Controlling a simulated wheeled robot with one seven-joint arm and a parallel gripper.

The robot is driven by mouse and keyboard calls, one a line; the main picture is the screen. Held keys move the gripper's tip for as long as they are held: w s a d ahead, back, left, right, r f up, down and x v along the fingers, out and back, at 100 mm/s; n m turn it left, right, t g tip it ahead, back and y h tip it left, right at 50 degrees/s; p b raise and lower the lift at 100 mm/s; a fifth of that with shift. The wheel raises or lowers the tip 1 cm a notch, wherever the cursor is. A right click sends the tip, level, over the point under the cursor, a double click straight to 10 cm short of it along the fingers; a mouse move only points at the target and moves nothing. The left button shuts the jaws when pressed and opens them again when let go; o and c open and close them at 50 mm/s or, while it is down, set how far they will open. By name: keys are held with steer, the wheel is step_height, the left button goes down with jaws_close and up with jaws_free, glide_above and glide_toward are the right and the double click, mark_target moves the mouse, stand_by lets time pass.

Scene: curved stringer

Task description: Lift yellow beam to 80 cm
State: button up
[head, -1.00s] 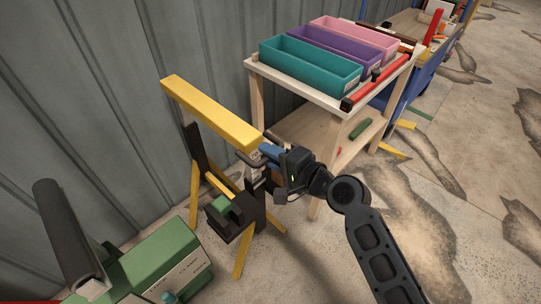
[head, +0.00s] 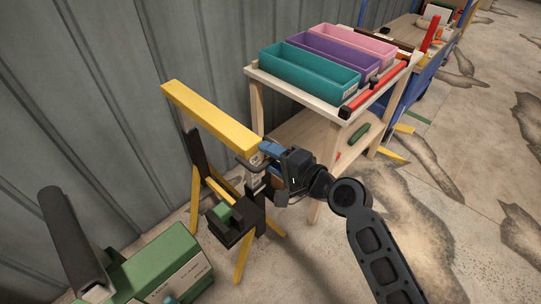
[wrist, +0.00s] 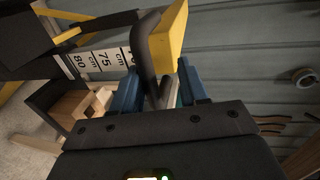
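The yellow beam (head: 212,118) lies across the top of a yellow-legged trestle stand (head: 194,195) beside the wall. Its near end also shows in the wrist view (wrist: 168,38). A black bent handle (wrist: 147,62) sits at that end. A white scale strip (wrist: 96,60) beside it shows 75 and 80 cm; another mark is partly hidden by the handle. My gripper (head: 268,150) is at the beam's near end. In the wrist view its blue fingers (wrist: 160,88) stand apart around the handle, with a gap visible on the right; firm contact cannot be seen.
A wooden shelf table (head: 330,108) with teal (head: 308,70), purple (head: 340,53) and pink (head: 358,44) bins stands just behind my gripper. A green machine (head: 165,265) is at lower left. A corrugated wall (head: 90,90) runs along the left. Floor at right is open.

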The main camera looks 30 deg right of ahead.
steer(key=v, duration=0.7)
steer(key=shift+s, duration=0.3)
steer(key=shift+d, duration=0.1)
steer(key=s+f+n+g+h, duration=0.15)
steer(key=s+n+h, duration=0.4)
steer(key=s, duration=1.35)
steer(key=s+a+r+n+t+p, duration=0.1)
steer(key=s+a+r+n, duration=0.1)
steer(key=s+r+n, duration=0.7)
steer(key=s+r, duration=0.1)
steer(key=s, duration=0.4)
steer(key=shift+a+r+y+p, duration=0.2)
steer(key=shift+y+p, duration=0.1)
steer(key=shift+y, duration=0.05)
